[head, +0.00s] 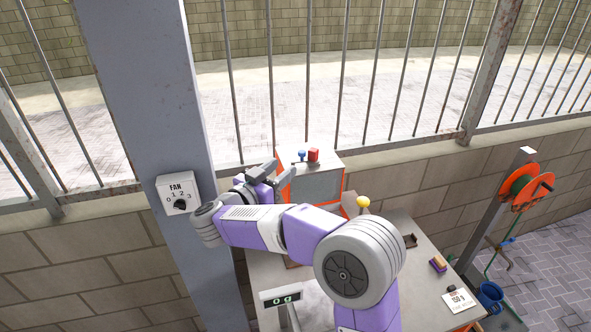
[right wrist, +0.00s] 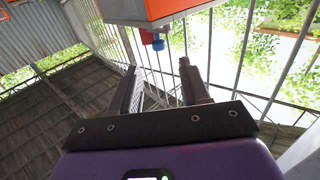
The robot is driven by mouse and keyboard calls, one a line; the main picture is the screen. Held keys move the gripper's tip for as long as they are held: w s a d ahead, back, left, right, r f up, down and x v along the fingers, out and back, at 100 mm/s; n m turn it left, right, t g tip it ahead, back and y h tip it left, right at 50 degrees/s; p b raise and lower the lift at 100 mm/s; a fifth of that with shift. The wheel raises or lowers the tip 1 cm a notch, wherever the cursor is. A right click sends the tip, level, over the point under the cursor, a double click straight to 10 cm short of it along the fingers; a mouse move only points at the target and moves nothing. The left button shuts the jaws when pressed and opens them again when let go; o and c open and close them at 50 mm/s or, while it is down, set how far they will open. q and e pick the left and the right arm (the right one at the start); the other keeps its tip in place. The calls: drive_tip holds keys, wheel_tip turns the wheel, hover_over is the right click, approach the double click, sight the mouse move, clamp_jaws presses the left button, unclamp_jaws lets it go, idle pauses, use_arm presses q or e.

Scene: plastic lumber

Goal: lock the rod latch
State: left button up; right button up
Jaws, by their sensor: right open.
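A grey cabinet with orange edges (head: 318,187) stands at the back of the workbench. On its top are a small blue knob (head: 301,154) and a red block (head: 313,155), side by side; they look like parts of the rod latch, but its rod is too small to make out. My right gripper (head: 279,172) is at the cabinet's left side, open and empty. In the right wrist view, its two fingers (right wrist: 158,68) are apart, with the blue knob (right wrist: 158,42) and red block (right wrist: 146,38) beyond the tips. My left gripper is out of view.
A barred fence stands behind. An orange reel (head: 525,187) is at right.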

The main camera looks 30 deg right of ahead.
sight(300, 154)
drive_tip(key=p+x, duration=0.1)
drive_tip(key=x, duration=0.6)
drive_tip(key=shift+w+d+r, duration=0.1)
drive_tip(key=shift+d, duration=0.15)
